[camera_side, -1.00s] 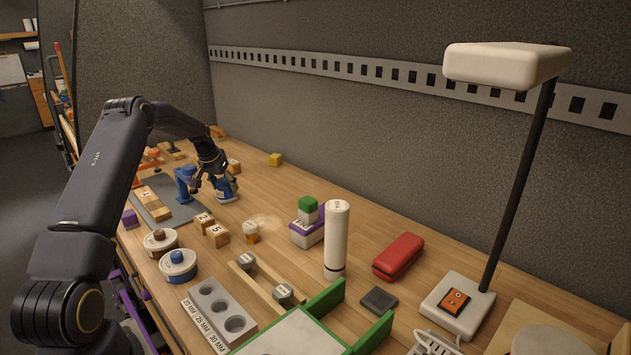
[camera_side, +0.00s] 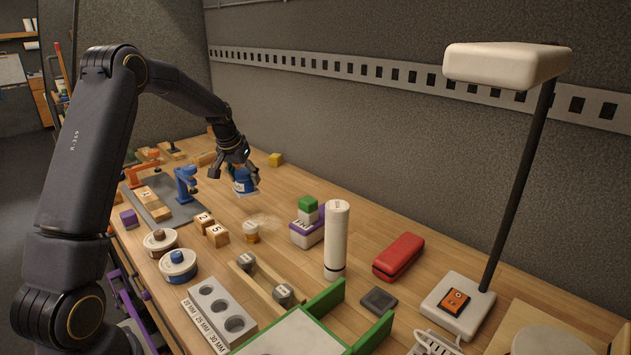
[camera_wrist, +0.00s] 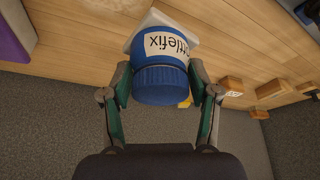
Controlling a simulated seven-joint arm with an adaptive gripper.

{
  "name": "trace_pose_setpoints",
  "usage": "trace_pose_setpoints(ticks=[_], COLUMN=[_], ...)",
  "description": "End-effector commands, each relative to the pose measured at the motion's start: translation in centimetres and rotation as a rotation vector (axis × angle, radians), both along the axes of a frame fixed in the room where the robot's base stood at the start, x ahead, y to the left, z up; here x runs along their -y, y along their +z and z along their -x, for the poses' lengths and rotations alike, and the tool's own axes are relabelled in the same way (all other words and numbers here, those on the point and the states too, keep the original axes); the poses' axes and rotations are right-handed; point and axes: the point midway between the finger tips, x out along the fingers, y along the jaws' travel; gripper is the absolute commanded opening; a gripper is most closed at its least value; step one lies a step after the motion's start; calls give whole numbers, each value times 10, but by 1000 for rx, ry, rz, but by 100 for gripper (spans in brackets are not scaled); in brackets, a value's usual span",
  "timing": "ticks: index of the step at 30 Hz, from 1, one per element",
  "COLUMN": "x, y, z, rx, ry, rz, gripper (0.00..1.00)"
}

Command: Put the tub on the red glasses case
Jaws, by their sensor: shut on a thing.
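My gripper (camera_side: 238,168) is shut on the tub (camera_side: 244,181), which is blue with a white label and a pale base. It holds the tub in the air above the back left part of the table. In the wrist view the tub (camera_wrist: 163,60) sits between the two fingers (camera_wrist: 163,88), its ribbed blue lid towards me and its label reading upside down. The red glasses case (camera_side: 398,256) lies on the table at the right, between the white cylinder and the lamp. Its top is bare. My gripper is far to the left of it.
The lamp (camera_side: 520,190) rises right of the case. A dark square pad (camera_side: 379,301) lies in front of it.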

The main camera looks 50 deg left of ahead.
Motion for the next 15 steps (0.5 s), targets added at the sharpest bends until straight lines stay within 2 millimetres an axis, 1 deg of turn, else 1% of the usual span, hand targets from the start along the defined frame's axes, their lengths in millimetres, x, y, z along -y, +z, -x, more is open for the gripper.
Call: trace_pose_setpoints(ticks=[2, 5, 12, 15], x=[5, 8, 7, 7], y=[12, 38, 97, 115], z=[-1, -1, 0, 0], rx=[3, 7, 6, 4], ry=[-1, 0, 1, 0], rz=[-3, -5, -4, -3], gripper=[24, 24, 24, 24])
